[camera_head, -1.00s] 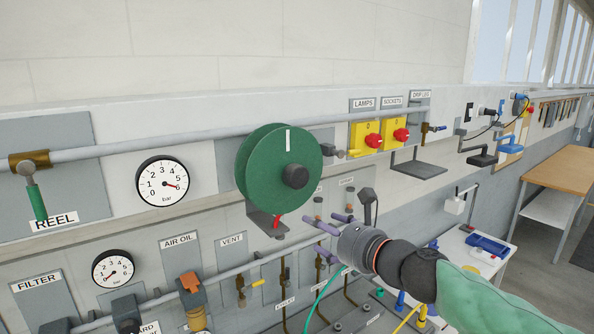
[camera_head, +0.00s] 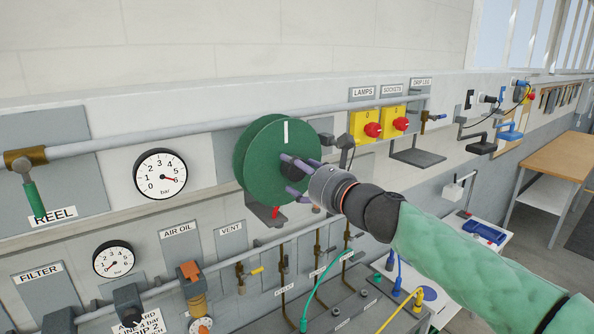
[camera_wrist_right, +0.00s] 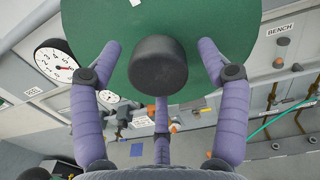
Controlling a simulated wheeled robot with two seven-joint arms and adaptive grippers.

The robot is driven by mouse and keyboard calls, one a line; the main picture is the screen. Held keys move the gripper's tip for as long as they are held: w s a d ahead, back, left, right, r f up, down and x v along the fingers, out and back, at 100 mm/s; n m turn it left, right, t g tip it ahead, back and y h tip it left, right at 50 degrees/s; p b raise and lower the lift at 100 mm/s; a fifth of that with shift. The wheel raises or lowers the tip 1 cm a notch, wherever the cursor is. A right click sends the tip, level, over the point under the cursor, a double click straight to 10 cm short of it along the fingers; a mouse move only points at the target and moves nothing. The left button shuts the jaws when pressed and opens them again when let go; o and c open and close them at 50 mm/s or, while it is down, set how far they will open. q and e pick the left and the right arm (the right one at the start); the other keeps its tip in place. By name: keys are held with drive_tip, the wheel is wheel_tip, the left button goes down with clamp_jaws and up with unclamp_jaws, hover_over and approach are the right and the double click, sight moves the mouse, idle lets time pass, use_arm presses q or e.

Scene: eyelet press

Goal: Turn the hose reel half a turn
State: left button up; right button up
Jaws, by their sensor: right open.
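The green hose reel (camera_head: 258,160) is a round disc mounted on the wall, with a white mark near its top edge. Its dark hub knob (camera_wrist_right: 158,66) sticks out toward me in the wrist view. My right gripper (camera_head: 292,177) is in front of the reel with its purple fingers spread around the knob. In the wrist view the open fingers (camera_wrist_right: 160,85) stand apart from the knob on both sides, with a third finger below. The fingers partly hide the knob in the head view. My left gripper is not in view.
A pressure gauge (camera_head: 160,174) is left of the reel, and a grey pipe (camera_head: 180,133) runs along the wall behind it. Yellow switch boxes with red knobs (camera_head: 373,130) are to the right. A red piece (camera_head: 275,212) shows below the reel.

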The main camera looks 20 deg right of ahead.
drive_tip(key=shift+w+a, duration=0.15)
drive_tip(key=shift+w, duration=0.3)
clamp_jaws()
drive_tip(key=shift+f, duration=0.1)
drive_tip(key=shift+f+n, duration=0.15)
drive_tip(key=shift+n, duration=0.35)
